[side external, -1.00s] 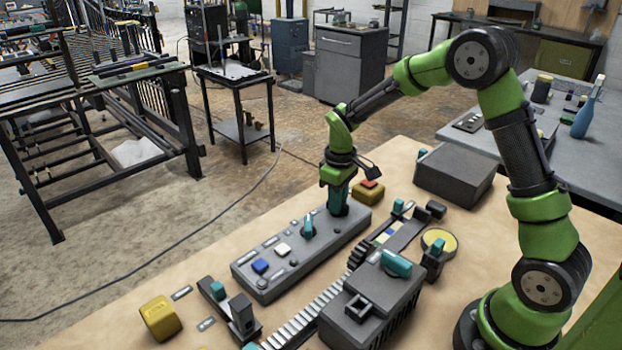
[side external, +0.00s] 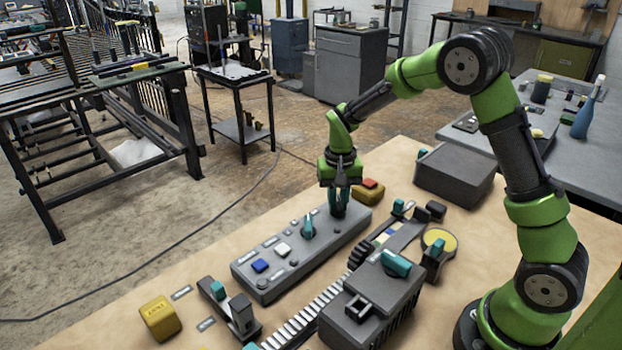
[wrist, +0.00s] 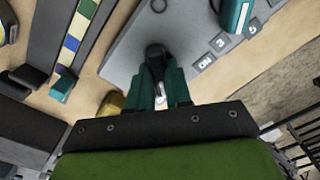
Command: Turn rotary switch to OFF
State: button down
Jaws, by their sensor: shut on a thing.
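A long grey control panel (side external: 285,250) lies on the wooden table. A black rotary switch knob (wrist: 155,50) stands at its far end in the side view. My gripper (side external: 338,203) points down over that end, and its teal fingers are shut on the black knob. In the wrist view the fingers (wrist: 159,72) lie on both sides of the knob and hide part of it. A printed ON label (wrist: 205,62) is on the panel near the knob. I cannot read an OFF mark or tell which position the knob points to.
A teal lever (side external: 308,228) and blue (side external: 260,266) and white (side external: 283,249) buttons sit on the same panel. A yellow block with a red button (side external: 369,190) stands close behind my gripper. A grey box (side external: 455,175) and a dark machine (side external: 370,305) are to the right.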

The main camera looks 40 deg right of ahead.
jog(key=shift+r+m, duration=0.1)
jog(key=shift+m, duration=0.5)
jog(key=c, duration=1)
grip_release()
jog(key=shift+c, duration=0.2)
notch_tip(320, 180, up, 17)
jog(key=s+a+n+t+y, duration=0.1)
jog(key=s+a+n+t, duration=0.1)
jog(key=s, duration=0.8)
jog(key=s+a+r+n+t+y, duration=0.1)
jog(key=s+a+n+t, duration=0.1)
jog(key=s+a+t, duration=0.3)
jog(key=s, duration=0.4)
jog(key=shift+s+a+r+n, duration=0.3)
jog(key=shift+s+n, duration=0.05)
jog(key=shift+n, duration=0.05)
